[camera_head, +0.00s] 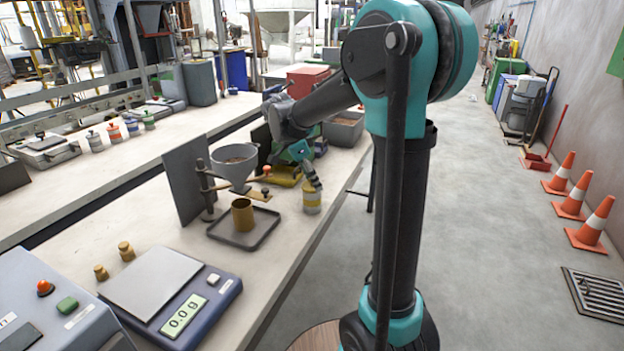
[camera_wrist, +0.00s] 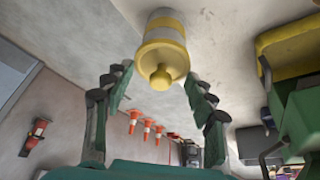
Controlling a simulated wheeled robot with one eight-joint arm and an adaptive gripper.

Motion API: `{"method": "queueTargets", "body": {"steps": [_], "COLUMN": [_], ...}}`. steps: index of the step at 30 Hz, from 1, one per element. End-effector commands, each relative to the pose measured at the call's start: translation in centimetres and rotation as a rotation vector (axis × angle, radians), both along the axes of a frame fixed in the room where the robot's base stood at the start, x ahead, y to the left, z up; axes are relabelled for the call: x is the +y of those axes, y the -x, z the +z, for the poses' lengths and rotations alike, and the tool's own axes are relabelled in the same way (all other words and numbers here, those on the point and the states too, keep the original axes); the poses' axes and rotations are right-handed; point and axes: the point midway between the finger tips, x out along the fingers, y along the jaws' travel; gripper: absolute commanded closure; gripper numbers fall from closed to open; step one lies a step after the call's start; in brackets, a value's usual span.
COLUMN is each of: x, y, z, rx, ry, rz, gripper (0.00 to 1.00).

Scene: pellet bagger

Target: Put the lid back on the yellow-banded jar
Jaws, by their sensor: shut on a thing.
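The yellow-banded jar (camera_head: 312,200) stands upright on the near bench, close to its right edge. My gripper (camera_head: 313,183) is over its top and hides the lid in the head view. In the wrist view, the pale jar with its yellow band (camera_wrist: 165,22) is at the top. The yellow lid (camera_wrist: 165,55), with a round knob, is at the jar's mouth and looks in line with it; whether it is fully seated I cannot tell. The fingertips of my gripper (camera_wrist: 158,72) are at either side of the lid, shut on it.
A tray (camera_head: 232,238) with a brass cup (camera_head: 242,215) stands left of the jar, below a funnel (camera_head: 235,163). A scale (camera_head: 170,290) is nearer. Other lidded jars (camera_head: 115,133) stand on the far bench. Cones (camera_head: 590,225) stand on the floor at right.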

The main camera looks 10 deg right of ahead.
Motion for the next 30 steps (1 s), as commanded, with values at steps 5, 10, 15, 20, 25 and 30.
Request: {"method": "queueTargets", "body": {"steps": [5, 10, 15, 20, 25, 30], "x": [0.00, 0.00, 0.01, 0.00, 0.00, 0.00], "y": [0.00, 0.00, -0.01, 0.00, 0.00, 0.00], "z": [0.00, 0.01, 0.01, 0.00, 0.01, 0.01], "rx": [0.000, 0.000, 0.000, 0.000, 0.000, 0.000], "ry": [0.000, 0.000, 0.000, 0.000, 0.000, 0.000], "rz": [0.000, 0.000, 0.000, 0.000, 0.000, 0.000], "gripper": [0.59, 0.30, 0.20, 0.17, 0.00, 0.00]}}
